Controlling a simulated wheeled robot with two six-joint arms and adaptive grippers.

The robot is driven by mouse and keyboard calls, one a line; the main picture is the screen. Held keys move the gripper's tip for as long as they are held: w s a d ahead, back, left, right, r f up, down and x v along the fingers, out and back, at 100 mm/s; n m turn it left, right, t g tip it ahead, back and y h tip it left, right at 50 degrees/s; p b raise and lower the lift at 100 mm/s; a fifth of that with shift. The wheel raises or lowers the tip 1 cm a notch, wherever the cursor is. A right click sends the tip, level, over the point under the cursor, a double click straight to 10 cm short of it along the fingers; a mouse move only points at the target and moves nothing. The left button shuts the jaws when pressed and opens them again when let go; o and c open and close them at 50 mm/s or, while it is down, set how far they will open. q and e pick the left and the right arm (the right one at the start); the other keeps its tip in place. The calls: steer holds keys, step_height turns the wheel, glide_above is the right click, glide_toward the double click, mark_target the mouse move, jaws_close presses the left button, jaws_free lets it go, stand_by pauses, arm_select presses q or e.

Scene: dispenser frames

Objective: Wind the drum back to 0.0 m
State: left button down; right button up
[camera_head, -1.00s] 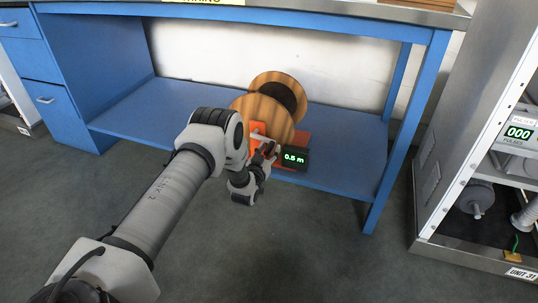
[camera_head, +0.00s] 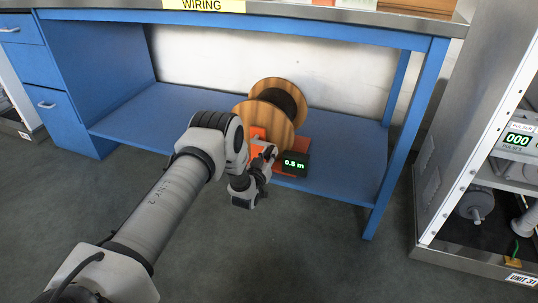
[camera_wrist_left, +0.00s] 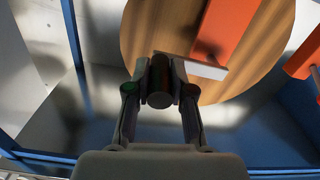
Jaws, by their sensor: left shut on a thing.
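The drum (camera_head: 262,118) is a wooden cable reel with dark cable between its flanges. It sits in an orange stand (camera_head: 304,145) on the blue lower shelf. A small black display (camera_head: 294,164) at its front shows green digits; it reads 0.5 m or 0.8 m, too small to be sure. My left gripper (camera_head: 266,157) is at the drum's front face, beside the display. In the left wrist view it is shut on a dark round crank handle (camera_wrist_left: 159,85), in front of the wooden flange (camera_wrist_left: 150,35). A pale crank arm (camera_wrist_left: 202,67) shows behind. My right gripper is not in view.
The blue bench shelf (camera_head: 345,150) is clear on both sides of the drum. The bench top is above and a blue leg (camera_head: 405,140) is at right. A grey cabinet (camera_head: 465,130) with a pulse counter (camera_head: 517,140) stands farther right.

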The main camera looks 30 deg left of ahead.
arm_select(q)
steer(key=r+n, duration=0.1)
steer(key=n, duration=0.1)
steer(key=r+n+p, duration=0.1)
steer(key=r+n, duration=0.1)
steer(key=shift+a, duration=0.2)
steer(key=shift+a+r+n+p, duration=0.2)
steer(key=shift+r+n+p, duration=0.3)
steer(key=shift+n, duration=0.6)
steer(key=s+a+r+n+b, duration=0.1)
steer(key=a+r+n, duration=0.3)
steer(key=n, duration=0.7)
steer(key=shift+s+a+n+b, duration=0.3)
steer(key=shift+a+b, duration=0.2)
steer(key=shift+a, duration=0.5)
steer(key=c, duration=1)
jaws_free()
